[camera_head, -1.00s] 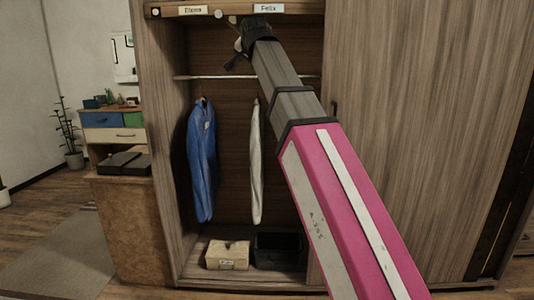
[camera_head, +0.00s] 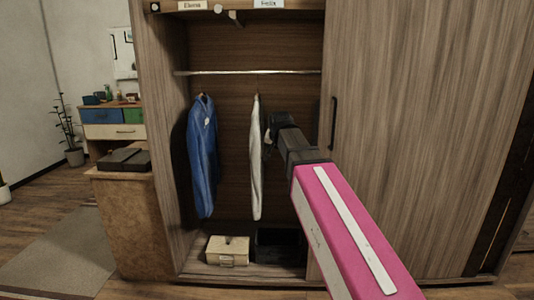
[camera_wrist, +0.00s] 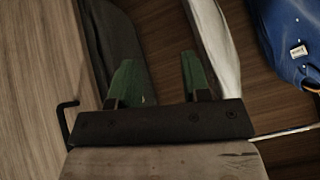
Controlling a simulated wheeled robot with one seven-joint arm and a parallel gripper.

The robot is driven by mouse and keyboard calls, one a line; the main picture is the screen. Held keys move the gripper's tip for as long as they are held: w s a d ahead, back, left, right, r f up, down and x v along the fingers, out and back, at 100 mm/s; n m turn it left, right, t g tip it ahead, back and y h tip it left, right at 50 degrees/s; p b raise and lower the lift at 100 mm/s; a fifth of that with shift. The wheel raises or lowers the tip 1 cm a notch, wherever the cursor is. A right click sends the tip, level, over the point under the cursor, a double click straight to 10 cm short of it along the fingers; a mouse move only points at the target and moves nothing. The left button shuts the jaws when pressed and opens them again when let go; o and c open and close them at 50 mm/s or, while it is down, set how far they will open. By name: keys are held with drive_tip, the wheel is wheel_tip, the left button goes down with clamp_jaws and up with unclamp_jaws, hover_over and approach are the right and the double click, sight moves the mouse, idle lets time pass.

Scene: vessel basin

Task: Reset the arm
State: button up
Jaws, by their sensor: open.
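My gripper (camera_wrist: 160,78) shows in the wrist view as two green fingers standing apart, with nothing between them. In the head view, the dark end of my arm (camera_head: 280,125) is in front of the open wardrobe, right of the white garment (camera_head: 256,160). The fingertips cannot be made out there. My pink and grey arm reaches up from the lower right. In the wrist view, the white garment (camera_wrist: 215,40) hangs just beyond and right of the fingers, and the blue jacket (camera_wrist: 292,35) is at the upper right. I cannot tell whether anything touches the gripper.
The wardrobe's hanging rail (camera_head: 245,72) runs above the blue jacket (camera_head: 203,155). A closed door (camera_head: 420,130) with a dark handle (camera_head: 334,122) is on the right. A light box (camera_head: 227,250) and a dark bin (camera_head: 275,247) stand on the wardrobe floor. Labels mark the top shelf.

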drive_tip(key=s+d+f+n+g, duration=0.1)
drive_tip(key=s+d+f, duration=0.4)
drive_tip(key=f, duration=0.7)
drive_tip(key=s+d+f+n+g, duration=0.1)
drive_tip(key=s+d+f+g, duration=0.3)
drive_tip(key=s+f, duration=0.5)
drive_tip(key=s+d+f+g, duration=0.2)
drive_tip(key=s+d+f, duration=0.4)
drive_tip(key=f, duration=1.1)
drive_tip(key=shift+s+f+n+h, duration=0.15)
drive_tip(key=shift+s+n+h, duration=0.2)
drive_tip(key=shift+s, duration=0.55)
drive_tip(key=shift+d, duration=0.15)
